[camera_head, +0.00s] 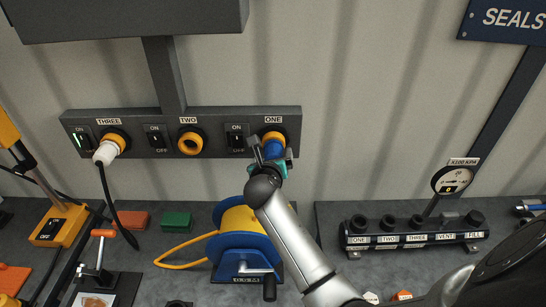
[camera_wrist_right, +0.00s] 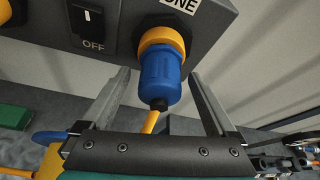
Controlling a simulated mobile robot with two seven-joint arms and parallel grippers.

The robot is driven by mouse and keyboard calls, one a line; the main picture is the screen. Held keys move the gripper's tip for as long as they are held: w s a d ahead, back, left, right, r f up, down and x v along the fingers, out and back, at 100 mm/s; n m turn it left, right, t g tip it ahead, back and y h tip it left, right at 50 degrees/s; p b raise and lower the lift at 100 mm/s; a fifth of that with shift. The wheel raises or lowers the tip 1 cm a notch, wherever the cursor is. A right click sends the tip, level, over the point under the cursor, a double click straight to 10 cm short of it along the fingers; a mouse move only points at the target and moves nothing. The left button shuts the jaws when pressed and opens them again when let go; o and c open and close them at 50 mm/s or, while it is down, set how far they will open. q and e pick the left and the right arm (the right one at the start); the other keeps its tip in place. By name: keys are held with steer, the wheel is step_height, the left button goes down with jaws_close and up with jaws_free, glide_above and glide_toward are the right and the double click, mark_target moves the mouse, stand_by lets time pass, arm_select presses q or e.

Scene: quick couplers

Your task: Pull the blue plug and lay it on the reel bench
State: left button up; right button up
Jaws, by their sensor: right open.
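The blue plug (camera_head: 274,147) is seated in the yellow-ringed socket labelled ONE on the dark wall panel. In the right wrist view the blue plug (camera_wrist_right: 161,80) points toward me, with a yellow cable leaving its end. My right gripper (camera_head: 267,152) is at the plug. In the wrist view its fingers stand open on either side of the plug (camera_wrist_right: 159,84), with a gap on each side. The reel bench (camera_head: 150,258) is the grey surface below the panel, carrying a blue reel (camera_head: 236,246) with yellow cable. My left gripper is not in view.
A white plug (camera_head: 106,152) with a black cable is in socket THREE; socket TWO (camera_head: 190,142) is empty. Green (camera_head: 177,221) and red (camera_head: 134,219) blocks lie left of the reel. A black manifold (camera_head: 415,236) with a gauge (camera_head: 452,180) stands on the bench at right.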

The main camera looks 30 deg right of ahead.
stand_by(0.3)
jaws_close()
stand_by(1.1)
